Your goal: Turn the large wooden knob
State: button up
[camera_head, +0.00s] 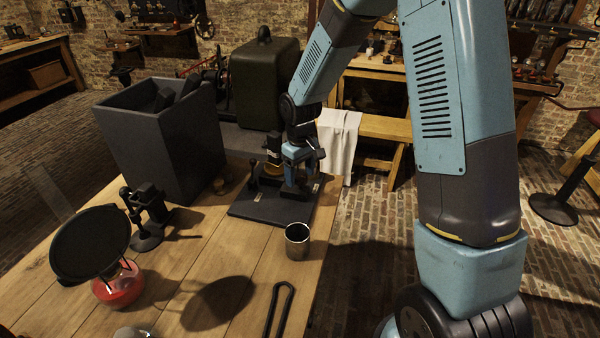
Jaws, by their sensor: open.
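My gripper (294,182) points down over a dark flat base board (245,212) on the wooden workbench. Its fingers are small and dark here, and the jaws are open. A round brown wooden piece with a lighter rim (273,164) shows just left of the gripper at the back of the board. It looks like the large wooden knob, but the gripper partly covers this area, and I cannot tell whether they touch. A small dark upright post (254,173) stands on the board to the left.
A tall dark open box (160,145) stands left of the board, and a dark green rounded case (263,85) behind. A metal cup (297,240) stands in front. A black stand (147,215) and a red-based burner (118,287) are at left. A white cloth (338,140) hangs behind.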

aim_at(300, 175)
notch_tip(300, 175, up, 14)
jog(key=shift+f, duration=0.15)
dwell(0.5)
jog(key=s+d+r+m+t, duration=0.3)
jog(key=s+d+r+m, duration=0.1)
jog(key=s+d+r, duration=0.75)
jog(key=s+d+r+m+t, duration=0.1)
jog(key=s+d+m, duration=0.1)
jog(key=s, duration=0.5)
jog(key=s+d+r+m+t, duration=0.1)
jog(key=s+d+r, duration=0.1)
jog(key=s+d, duration=0.2)
jog(key=shift+s+d+r+m+t, duration=0.2)
jog(key=shift+s+d+m+t, duration=0.15)
jog(key=shift+s, duration=1.15)
jog(key=shift+c, duration=0.2)
